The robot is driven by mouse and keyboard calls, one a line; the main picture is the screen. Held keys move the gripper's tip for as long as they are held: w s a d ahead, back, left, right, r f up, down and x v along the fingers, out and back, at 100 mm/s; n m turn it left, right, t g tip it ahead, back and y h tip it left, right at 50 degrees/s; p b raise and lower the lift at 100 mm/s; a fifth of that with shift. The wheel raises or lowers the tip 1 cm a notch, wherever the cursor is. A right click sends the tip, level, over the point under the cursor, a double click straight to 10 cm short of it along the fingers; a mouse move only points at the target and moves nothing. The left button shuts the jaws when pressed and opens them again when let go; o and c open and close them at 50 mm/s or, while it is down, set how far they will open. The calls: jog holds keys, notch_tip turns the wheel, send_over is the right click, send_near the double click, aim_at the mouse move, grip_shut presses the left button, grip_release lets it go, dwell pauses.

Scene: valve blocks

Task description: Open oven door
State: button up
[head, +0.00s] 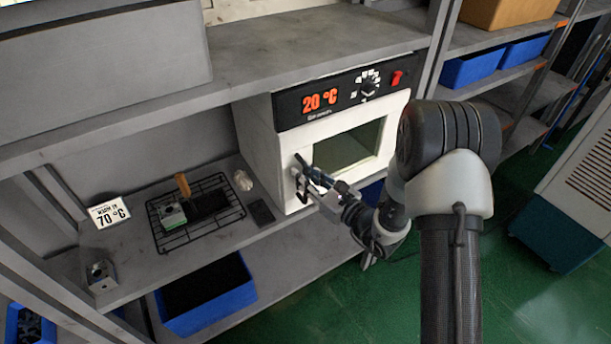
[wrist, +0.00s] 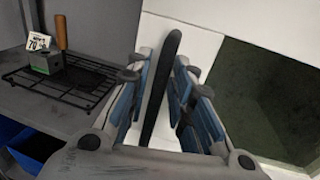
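The white oven (head: 258,130) stands on the shelf. Its black panel (head: 330,98) shows 20 °C in red. The oven door (head: 295,148) has a dark window (head: 345,150) and looks shut. A dark upright bar handle (wrist: 163,85) is on the door's left side; its upper end also shows in the head view (head: 301,160). My gripper (head: 306,174) is at the handle. In the wrist view my gripper (wrist: 164,75) is open, with one blue-padded finger on each side of the handle and gaps visible between. The handle's lower end is hidden behind my gripper.
Left of the oven, a wire rack (head: 195,213) holds a small metal block (head: 172,215) and a wooden-handled item (head: 183,186). A 70 °C sign (head: 108,212) stands beside it. Blue bins (head: 205,300) sit below. Green floor (head: 400,290) lies open in front.

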grip_shut()
dwell(0.3)
jog(key=shift+s+d, duration=0.1)
